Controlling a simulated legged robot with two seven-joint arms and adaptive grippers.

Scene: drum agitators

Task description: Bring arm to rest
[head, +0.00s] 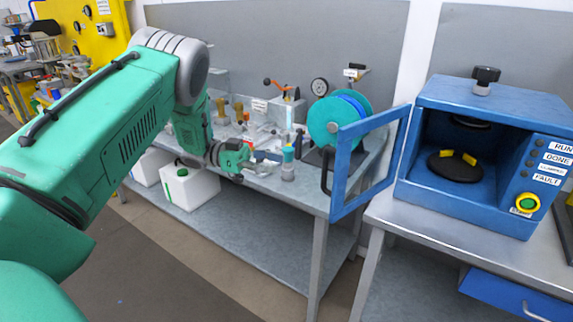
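My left arm (125,120) is green with grey joints and reaches in from the left over the grey workbench (260,190). A dark round plate with yellow clamps (455,166) is inside. My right gripper is not in view.
A teal and blue reel (338,118), a gauge (319,87) and several small bottles crowd the bench behind my gripper. The open door juts out between the benches. White jerrycans (190,187) stand on the lower shelf. The floor in front (170,275) is clear.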

